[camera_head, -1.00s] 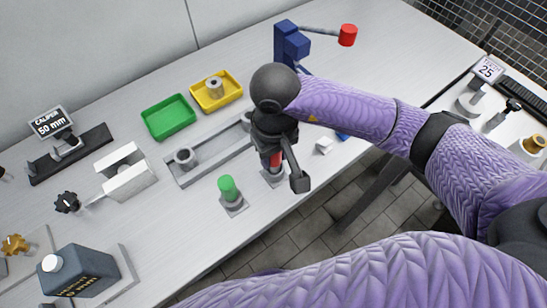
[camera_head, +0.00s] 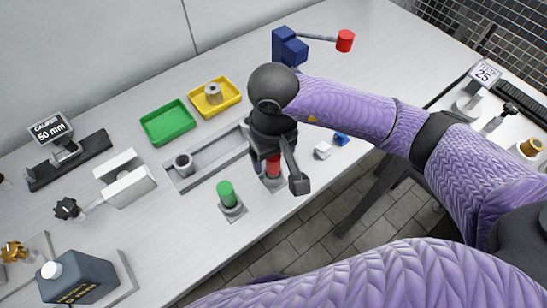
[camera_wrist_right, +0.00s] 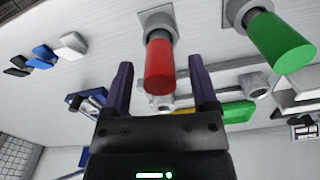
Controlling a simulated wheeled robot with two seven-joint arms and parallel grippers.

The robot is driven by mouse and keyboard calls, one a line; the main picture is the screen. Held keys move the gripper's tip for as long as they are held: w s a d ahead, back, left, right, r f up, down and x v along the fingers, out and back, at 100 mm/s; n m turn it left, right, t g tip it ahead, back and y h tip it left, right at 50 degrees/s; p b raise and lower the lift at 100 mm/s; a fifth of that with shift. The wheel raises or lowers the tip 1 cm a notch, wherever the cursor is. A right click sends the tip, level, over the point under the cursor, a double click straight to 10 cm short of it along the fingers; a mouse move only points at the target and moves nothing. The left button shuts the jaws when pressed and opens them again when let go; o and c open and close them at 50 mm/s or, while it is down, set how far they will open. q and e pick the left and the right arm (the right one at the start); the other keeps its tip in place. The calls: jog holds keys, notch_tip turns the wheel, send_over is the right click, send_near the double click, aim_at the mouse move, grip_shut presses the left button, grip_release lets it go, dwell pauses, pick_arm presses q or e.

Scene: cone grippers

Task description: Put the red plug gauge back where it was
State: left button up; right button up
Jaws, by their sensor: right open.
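The red plug gauge (camera_head: 273,166) stands upright in a grey square-based holder (camera_head: 272,182) near the table's front edge. It also shows in the right wrist view (camera_wrist_right: 159,68). My right gripper (camera_wrist_right: 161,75) is open, with one finger on each side of the red cylinder and visible gaps between. In the head view the right gripper (camera_head: 283,170) comes down over the gauge and hides its top. My left gripper is not in view.
A green plug gauge (camera_head: 226,193) stands in a similar holder to the left. Behind is a grey fixture plate (camera_head: 205,162) with a ring, then green (camera_head: 168,123) and yellow (camera_head: 231,101) trays. A white block (camera_head: 322,150) and a blue piece (camera_head: 341,139) lie to the right.

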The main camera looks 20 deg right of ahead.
notch_tip(320, 180, up, 10)
jog(key=shift+r+p, duration=0.1)
jog(key=shift+p, duration=0.6)
